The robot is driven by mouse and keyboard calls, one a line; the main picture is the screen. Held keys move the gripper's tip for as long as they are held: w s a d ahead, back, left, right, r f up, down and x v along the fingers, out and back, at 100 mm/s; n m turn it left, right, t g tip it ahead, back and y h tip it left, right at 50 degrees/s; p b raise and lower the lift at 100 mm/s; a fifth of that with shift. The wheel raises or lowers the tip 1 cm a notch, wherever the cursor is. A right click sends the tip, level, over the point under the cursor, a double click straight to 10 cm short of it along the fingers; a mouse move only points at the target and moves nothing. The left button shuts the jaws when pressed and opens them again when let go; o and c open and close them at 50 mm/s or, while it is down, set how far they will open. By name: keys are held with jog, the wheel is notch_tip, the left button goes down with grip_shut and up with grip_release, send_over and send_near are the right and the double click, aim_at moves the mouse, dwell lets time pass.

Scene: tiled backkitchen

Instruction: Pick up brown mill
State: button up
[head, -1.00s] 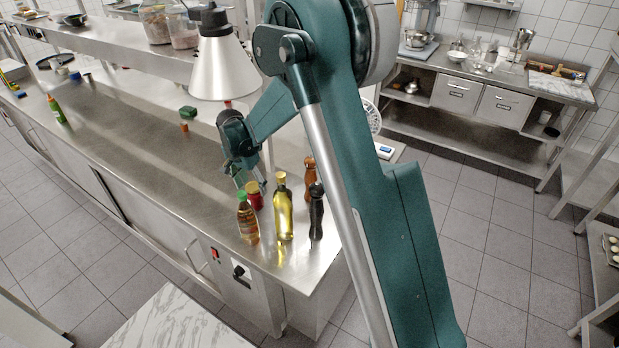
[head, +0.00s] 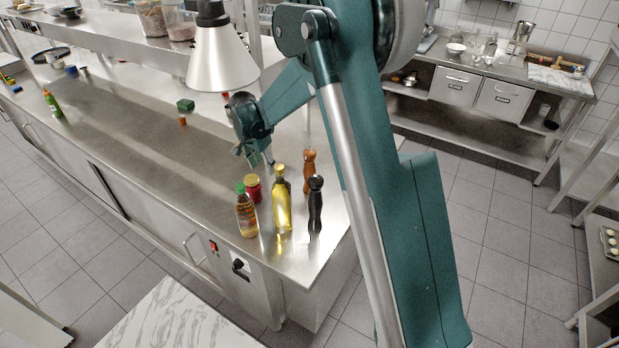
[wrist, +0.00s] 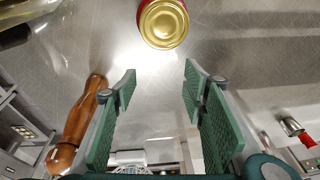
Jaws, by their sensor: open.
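The brown mill (head: 308,172) stands upright on the steel counter, behind the black mill and right of the oil bottle in the head view. In the wrist view the brown mill (wrist: 83,122) shows at the left, outside the left finger and apart from the space between the fingers. My gripper (wrist: 158,82) is open, with nothing between its green fingers. In the head view my gripper (head: 254,158) hangs over the counter, left of the brown mill and behind the red jar.
A red jar with a gold lid (head: 252,189), a green-capped bottle (head: 246,212), a yellow oil bottle (head: 281,205) and a black mill (head: 315,203) stand close together near the counter's end. A lamp (head: 220,60) hangs above. The counter's left stretch (head: 130,150) is mostly clear.

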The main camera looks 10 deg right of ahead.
aim_at(309, 151)
jog(key=w+d+r+m+t+b, duration=0.1)
jog(key=w+d+r, duration=0.25)
jog(key=d, duration=0.55)
jog(key=w+d+r+m+t+h, duration=0.1)
jog(key=w+d+r, duration=0.25)
jog(key=d, duration=0.45)
jog(key=w+d+r+m+t+b, duration=0.15)
jog(key=d+r, duration=0.25)
jog(key=d, duration=0.5)
jog(key=s+a+f+g+p, duration=0.1)
jog(key=s+a, duration=0.2)
jog(key=s, duration=0.1)
jog(key=s+a+n+g+p, duration=0.1)
jog(key=s+a, duration=0.2)
jog(key=s, duration=0.2)
jog(key=s+a+f+g+h+p, duration=0.1)
jog(key=s+a, duration=0.2)
jog(key=s, duration=0.1)
jog(key=shift+s+a+f+n+g+p, duration=0.15)
jog(key=shift+a+f+n+g+p, duration=0.1)
jog(key=shift+a+f+g+p, duration=0.1)
jog(key=shift+d+f, duration=0.1)
jog(key=shift+f, duration=0.05)
jog(key=shift+x, duration=1.2)
jog(key=shift+x, duration=2.6)
jog(key=shift+s, duration=0.15)
